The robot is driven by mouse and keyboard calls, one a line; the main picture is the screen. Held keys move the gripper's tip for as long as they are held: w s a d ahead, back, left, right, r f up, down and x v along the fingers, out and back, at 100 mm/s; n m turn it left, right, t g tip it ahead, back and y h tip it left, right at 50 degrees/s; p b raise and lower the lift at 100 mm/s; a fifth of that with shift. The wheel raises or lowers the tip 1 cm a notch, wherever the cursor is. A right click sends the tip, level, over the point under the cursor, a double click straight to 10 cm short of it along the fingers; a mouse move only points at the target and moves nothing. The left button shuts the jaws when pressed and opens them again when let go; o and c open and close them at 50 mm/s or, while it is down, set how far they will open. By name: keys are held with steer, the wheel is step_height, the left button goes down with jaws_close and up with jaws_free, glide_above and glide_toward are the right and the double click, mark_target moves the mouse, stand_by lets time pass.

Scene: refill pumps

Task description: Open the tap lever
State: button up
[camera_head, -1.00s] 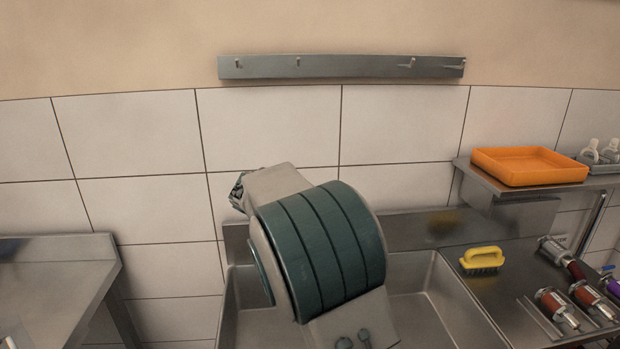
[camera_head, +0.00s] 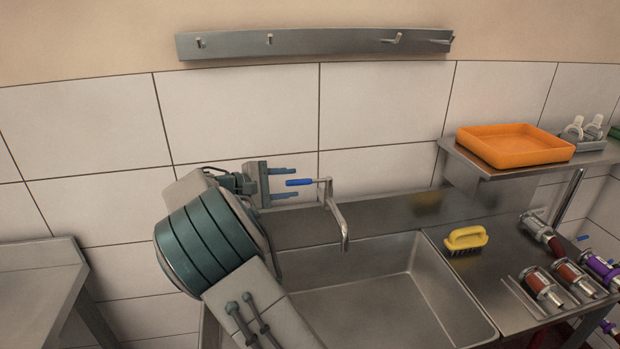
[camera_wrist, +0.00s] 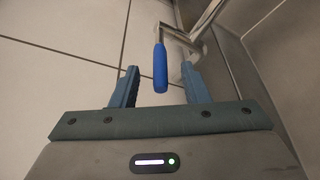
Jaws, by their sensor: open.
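The tap (camera_head: 338,215) stands at the back of the sink, with its spout hanging over the basin. Its blue lever (camera_head: 299,182) points left, towards my gripper. My gripper (camera_head: 291,182) is open, its two blue fingers pointing right at the lever. In the wrist view the blue lever (camera_wrist: 160,68) shows between and beyond the fingertips of my gripper (camera_wrist: 160,78), with a gap on either side. I cannot tell how far the lever's end reaches between the fingers. No contact shows.
The sink basin (camera_head: 400,307) is empty. An orange tray (camera_head: 514,146) sits on a shelf above.

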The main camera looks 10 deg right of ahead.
mark_target(305, 182)
steer(key=x, duration=0.5)
steer(key=shift+d+p, duration=0.25)
steer(key=shift+p, duration=0.1)
